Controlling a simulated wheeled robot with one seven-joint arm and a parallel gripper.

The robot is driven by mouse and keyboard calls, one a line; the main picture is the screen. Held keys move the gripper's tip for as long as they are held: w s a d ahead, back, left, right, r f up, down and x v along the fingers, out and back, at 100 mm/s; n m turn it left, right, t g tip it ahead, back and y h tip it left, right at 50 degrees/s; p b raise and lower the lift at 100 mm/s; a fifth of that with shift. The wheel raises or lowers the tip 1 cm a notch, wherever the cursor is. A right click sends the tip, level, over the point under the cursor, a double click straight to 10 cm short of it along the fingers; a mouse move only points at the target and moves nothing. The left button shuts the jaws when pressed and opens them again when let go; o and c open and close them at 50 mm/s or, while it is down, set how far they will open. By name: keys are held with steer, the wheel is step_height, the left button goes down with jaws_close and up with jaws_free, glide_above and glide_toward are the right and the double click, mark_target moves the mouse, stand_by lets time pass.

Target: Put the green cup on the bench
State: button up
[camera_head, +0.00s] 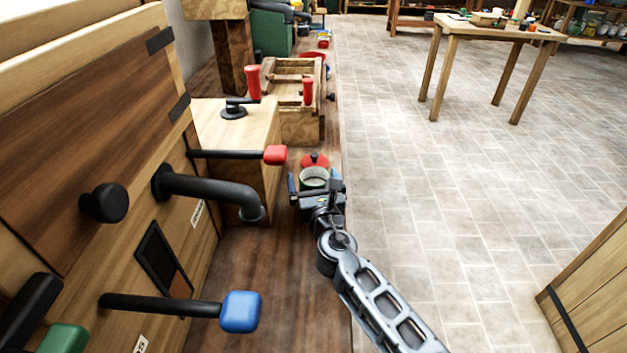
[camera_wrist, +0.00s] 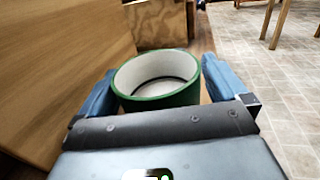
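The green cup (camera_wrist: 158,80) has a pale, empty-looking inside and a green outer wall. In the wrist view it is upright between the two blue fingers of my gripper (camera_wrist: 158,88), which close in on its left and right sides. In the head view the cup (camera_head: 313,184) and my gripper (camera_head: 315,188) are over the right part of the bench (camera_head: 290,290), a long brown wooden top. The cup's base is hidden, so I cannot tell whether it touches the bench.
A red-topped item (camera_head: 314,159) is just beyond the cup. A wooden box (camera_head: 240,135) and a wooden frame with red handles (camera_head: 300,120) stand farther back. The near bench is clear.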

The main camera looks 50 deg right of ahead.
steer(key=shift+r, duration=0.1)
steer(key=shift+s+a, duration=0.1)
steer(key=b+v, duration=0.1)
steer(key=v, duration=1)
steer(key=shift+s+a+r, duration=0.1)
steer(key=shift+s+a, duration=0.1)
steer(key=shift+s, duration=0.15)
